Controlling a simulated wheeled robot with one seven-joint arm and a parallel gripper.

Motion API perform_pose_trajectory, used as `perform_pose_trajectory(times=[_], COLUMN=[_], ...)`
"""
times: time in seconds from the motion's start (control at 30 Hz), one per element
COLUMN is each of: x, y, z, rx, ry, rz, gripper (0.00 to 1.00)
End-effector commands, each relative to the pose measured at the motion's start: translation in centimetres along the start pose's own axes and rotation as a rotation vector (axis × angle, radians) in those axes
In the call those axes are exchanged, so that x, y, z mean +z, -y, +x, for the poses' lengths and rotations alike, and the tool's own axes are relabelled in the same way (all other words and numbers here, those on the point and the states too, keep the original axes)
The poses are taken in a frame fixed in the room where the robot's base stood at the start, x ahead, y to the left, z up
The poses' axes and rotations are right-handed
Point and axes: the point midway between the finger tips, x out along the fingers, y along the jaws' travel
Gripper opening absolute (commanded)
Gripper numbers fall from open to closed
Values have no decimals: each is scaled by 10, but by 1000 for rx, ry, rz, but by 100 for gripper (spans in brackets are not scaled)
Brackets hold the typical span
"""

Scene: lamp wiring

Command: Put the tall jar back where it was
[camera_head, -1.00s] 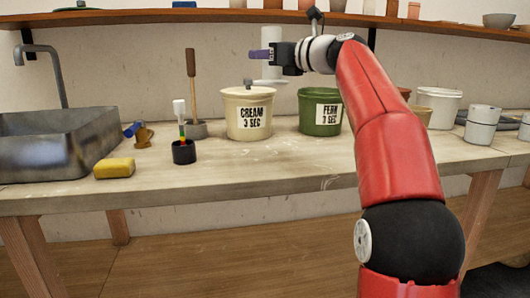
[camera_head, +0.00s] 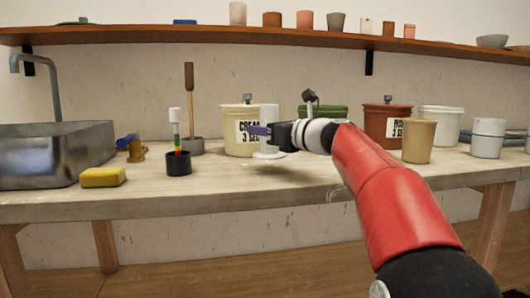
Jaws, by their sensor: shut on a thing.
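The tall jar (camera_head: 269,115) is a slim white upright cylinder with a wider round foot (camera_head: 269,155). My gripper (camera_head: 260,131) is shut around its middle, with a purple finger showing across its front. The jar stands in front of the right side of the cream bucket (camera_head: 234,143) and hides part of its label. A soft shadow lies on the bench below the jar; whether its foot touches the bench I cannot tell.
Behind my arm are a green bucket (camera_head: 312,111), a reddish-brown bucket (camera_head: 378,124) and a tan cup (camera_head: 419,141). A black holder (camera_head: 178,163), a yellow sponge (camera_head: 103,177) and a sink (camera_head: 50,157) lie left. The bench front (camera_head: 250,190) is clear.

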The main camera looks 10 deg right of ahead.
Motion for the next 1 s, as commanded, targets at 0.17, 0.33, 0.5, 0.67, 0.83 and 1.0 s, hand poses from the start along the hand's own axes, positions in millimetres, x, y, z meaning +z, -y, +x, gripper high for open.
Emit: perform_pose_trajectory(times=[0.17,0.33,0.5,0.67,0.83,1.0], x=[-32,-39,-38,-40,-40,-39], y=[0,0,0,0,0,0], z=[0,0,0,0,0,0], rx=[-1,-1,-1,-1,-1,-1], ry=[-2,0,0,-1,-1,-1], rz=[2,1,0,0,0,0], gripper=[9,9,9,48,62,62])
